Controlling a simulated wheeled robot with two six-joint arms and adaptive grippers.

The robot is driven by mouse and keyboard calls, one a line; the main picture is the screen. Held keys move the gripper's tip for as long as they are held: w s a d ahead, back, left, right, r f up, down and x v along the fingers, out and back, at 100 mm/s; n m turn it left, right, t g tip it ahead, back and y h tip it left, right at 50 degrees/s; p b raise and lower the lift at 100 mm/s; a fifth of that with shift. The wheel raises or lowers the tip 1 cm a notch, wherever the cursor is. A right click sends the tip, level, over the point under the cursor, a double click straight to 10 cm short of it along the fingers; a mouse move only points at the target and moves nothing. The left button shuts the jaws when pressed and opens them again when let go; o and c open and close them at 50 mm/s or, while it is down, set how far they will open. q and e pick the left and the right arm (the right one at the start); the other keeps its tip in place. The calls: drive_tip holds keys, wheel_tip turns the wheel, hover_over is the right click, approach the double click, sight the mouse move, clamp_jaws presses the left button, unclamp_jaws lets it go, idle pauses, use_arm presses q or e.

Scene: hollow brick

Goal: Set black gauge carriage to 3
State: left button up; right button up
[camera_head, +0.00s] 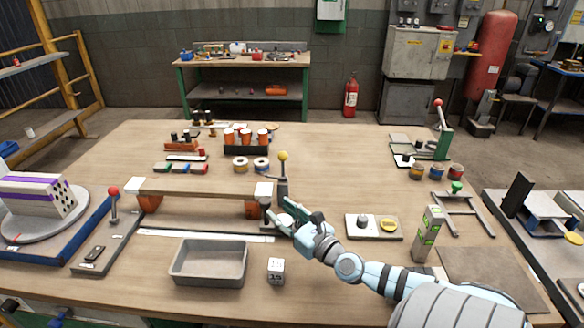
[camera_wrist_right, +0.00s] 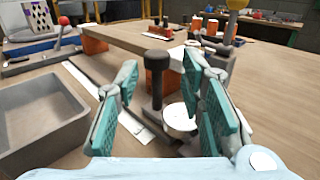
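My right gripper (camera_head: 280,214) is open at the middle of the table, near the right end of the raised wooden beam. In the right wrist view, a black knob on a dark post (camera_wrist_right: 157,62) stands upright between its two teal-padded fingers, with visible gaps at both sides. This looks like the black gauge carriage; in the head view it is mostly hidden by the gripper. A white round disc (camera_wrist_right: 178,119) lies beside the post's foot. A long white strip (camera_head: 205,236) runs along the table in front of the beam; no scale numbers are readable. My left gripper is not in view.
The wooden beam (camera_head: 205,190) rests on orange blocks behind the strip. A yellow-knobbed lever (camera_head: 283,172) rises just behind my gripper; a red-knobbed lever (camera_head: 114,205) stands left.

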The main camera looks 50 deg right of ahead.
drive_tip(key=s, duration=0.5)
drive_tip(key=shift+s+a, duration=0.1)
drive_tip(key=shift+a, duration=0.15)
drive_tip(key=shift+r, duration=0.1)
